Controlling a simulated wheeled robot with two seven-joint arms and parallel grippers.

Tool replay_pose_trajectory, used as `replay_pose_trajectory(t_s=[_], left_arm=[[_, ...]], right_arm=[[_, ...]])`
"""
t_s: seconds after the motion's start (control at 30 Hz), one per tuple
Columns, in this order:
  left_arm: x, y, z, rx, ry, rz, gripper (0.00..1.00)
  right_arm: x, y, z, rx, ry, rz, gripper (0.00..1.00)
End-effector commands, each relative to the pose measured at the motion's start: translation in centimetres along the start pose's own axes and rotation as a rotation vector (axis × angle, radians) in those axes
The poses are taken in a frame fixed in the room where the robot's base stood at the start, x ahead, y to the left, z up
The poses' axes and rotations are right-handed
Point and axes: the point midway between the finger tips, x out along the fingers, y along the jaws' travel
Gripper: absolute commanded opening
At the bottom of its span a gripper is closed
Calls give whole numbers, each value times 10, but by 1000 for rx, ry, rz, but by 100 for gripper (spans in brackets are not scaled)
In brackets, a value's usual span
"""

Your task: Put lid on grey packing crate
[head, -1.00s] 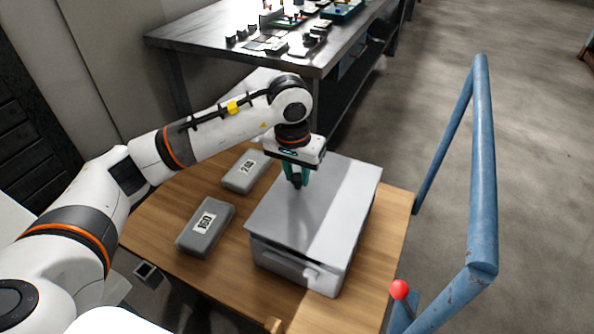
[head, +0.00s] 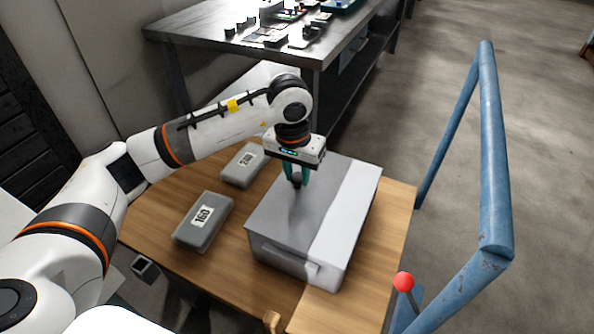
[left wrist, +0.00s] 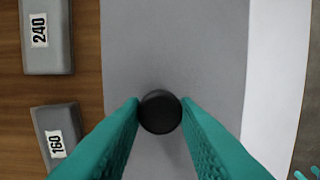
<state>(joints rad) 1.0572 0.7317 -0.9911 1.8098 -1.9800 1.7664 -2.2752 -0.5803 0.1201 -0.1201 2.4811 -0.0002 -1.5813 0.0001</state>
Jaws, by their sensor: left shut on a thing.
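The grey packing crate (head: 275,258) stands on the wooden table. Its flat grey lid (head: 295,218) lies over the top, its edges about in line with the crate walls, with no clear gap at the front. My left gripper (head: 297,183) points down over the lid and is shut on its round black knob (left wrist: 160,112). The lid also shows in the left wrist view (left wrist: 175,50), with a bright lit strip on its right. Two teal fingertips, apparently my right gripper (left wrist: 308,174), show slightly apart in that view's lower right corner. The crate's inside is hidden.
Two grey blocks, marked 160 (head: 203,222) and 240 (head: 243,164), lie on the table (head: 345,305) left of the crate. A blue rail (head: 492,150) and a red-knobbed lever (head: 403,282) stand at right. A metal bench (head: 215,50) is behind.

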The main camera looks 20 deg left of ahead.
Motion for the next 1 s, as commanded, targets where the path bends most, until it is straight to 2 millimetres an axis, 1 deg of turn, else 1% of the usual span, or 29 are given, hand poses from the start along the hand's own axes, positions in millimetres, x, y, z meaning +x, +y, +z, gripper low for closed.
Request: replay_pose_trajectory(t_s=[0.07, 0.1, 0.23, 0.5, 0.57, 0.63, 0.73, 0.8, 1.0], left_arm=[[-1, 0, 0, 0, -1, 0, 0], [-1, 0, 0, 0, -1, 0, 33], [-1, 0, 0, 0, -1, 0, 53], [-1, 0, 0, 0, 0, 0, 53], [-4, 0, 0, 0, -1, 0, 53], [-11, 0, 1, 0, -2, 0, 53], [-28, 0, 1, 0, -5, 0, 53], [-43, 0, 2, -1, -5, -1, 53], [-86, 0, 1, -1, -5, 0, 53]], right_arm=[[0, 0, 0, 0, 0, 0, 42], [0, 0, 0, 0, 0, 0, 42], [0, 0, 0, 0, 0, 0, 42], [0, 0, 0, 0, 1, 0, 42], [-1, 0, 0, 0, 1, 0, 42], [-2, 0, 0, 0, 1, 0, 42], [-5, 0, 2, 0, 1, 0, 42], [-7, 0, 3, 0, -2, 0, 42], [17, 0, 3, -1, 13, 2, 42]])
